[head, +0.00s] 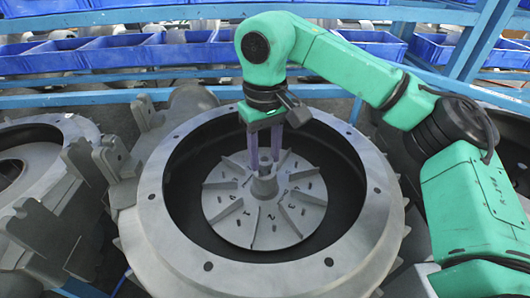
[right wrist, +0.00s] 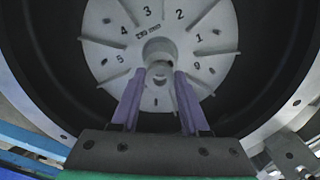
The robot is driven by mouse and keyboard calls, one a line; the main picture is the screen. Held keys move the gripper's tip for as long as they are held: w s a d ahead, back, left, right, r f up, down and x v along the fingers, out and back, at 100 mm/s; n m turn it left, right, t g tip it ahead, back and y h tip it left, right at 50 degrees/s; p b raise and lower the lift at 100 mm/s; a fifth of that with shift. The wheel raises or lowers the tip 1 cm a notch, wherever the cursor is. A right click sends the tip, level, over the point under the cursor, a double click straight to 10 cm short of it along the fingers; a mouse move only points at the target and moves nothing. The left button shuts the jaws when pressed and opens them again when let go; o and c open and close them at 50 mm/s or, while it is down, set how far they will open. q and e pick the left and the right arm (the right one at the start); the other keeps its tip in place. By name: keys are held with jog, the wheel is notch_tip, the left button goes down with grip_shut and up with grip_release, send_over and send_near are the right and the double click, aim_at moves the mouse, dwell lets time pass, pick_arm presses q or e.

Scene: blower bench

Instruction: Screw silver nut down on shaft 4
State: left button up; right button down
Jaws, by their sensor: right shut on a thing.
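A grey numbered impeller disc (head: 287,220) with raised vanes lies inside a large round metal housing (head: 150,190). A grey central hub (head: 264,187) stands up from its middle; in the right wrist view the hub (right wrist: 158,48) has a dark round hole. My right gripper (head: 266,164) points down over the hub. Its two purple fingers stand apart, one on each side of a small grey piece (right wrist: 160,74) at the hub, which I take as the silver nut. The fingers partly hide it, and its thread and seating cannot be made out. My left gripper is not in view.
The housing's wide bolted rim surrounds the gripper, with a dark deep wall inside. Another round housing (head: 45,150) stands at the left. Blue bins (head: 120,52) on blue racks line the back. Metal brackets stick up left of the rim.

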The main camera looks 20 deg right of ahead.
jog(key=shift+f+b, duration=0.5)
jog(key=shift+f, duration=0.3)
dwell(0.8)
dwell(0.4)
jog(key=m, duration=0.6)
jog(key=shift+m+b, duration=0.3)
jog(key=m, duration=1.1)
jog(key=shift+w+m+b, duration=0.1)
jog(key=shift+m+b, duration=0.2)
jog(key=shift+b, duration=0.05)
jog(key=m, duration=0.7)
jog(key=c, duration=0.7)
grip_release()
jog(key=shift+d, duration=0.1)
